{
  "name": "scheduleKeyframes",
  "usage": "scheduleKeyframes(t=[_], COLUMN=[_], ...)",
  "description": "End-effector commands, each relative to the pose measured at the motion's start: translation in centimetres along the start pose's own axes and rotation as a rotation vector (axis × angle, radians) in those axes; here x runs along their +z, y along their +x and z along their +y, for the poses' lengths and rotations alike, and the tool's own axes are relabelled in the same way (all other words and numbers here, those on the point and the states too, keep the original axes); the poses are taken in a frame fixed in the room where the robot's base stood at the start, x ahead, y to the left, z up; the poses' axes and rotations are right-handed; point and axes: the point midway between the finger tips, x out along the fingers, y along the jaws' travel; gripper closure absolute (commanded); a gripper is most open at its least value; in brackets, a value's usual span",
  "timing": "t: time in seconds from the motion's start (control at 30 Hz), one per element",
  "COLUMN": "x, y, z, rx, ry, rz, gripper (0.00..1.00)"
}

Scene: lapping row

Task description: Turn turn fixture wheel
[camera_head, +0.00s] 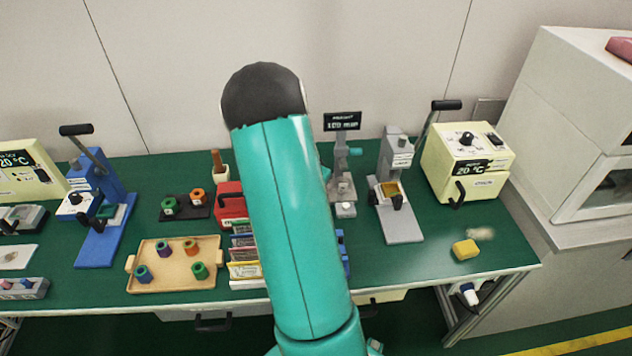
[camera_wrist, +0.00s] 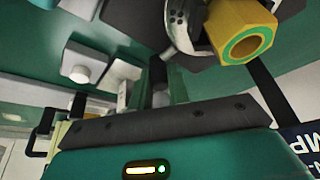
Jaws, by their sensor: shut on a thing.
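In the wrist view a round silver metal part with small dark holes (camera_wrist: 182,30), which looks like the fixture wheel, shows at the top centre, partly cut off by the frame. A yellow six-sided piece with a green ring (camera_wrist: 240,32) is right beside it. My gripper (camera_wrist: 160,74) is shut at the silver part; the exact contact is hard to see. In the head view my arm covers the gripper and much of the fixture area. A grey fixture (camera_head: 341,187) stands just right of my arm, under a small black display (camera_head: 342,121).
A wooden tray (camera_head: 172,285) with several coloured pieces lies left on the green bench. A blue lever press (camera_head: 106,215), a grey lever press (camera_head: 401,220) and a cream heater box (camera_head: 465,165) stand around. A yellow block (camera_head: 465,249) sits near the front right edge.

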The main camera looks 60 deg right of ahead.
Motion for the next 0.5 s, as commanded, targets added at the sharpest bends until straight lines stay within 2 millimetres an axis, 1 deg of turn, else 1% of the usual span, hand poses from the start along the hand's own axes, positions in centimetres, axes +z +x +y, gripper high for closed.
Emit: scheduleKeyframes(t=[0.5], x=[1.7], y=[-0.7], z=[0.8], rx=[0.096], ry=[0.235], rz=[0.002], gripper=[1.0])
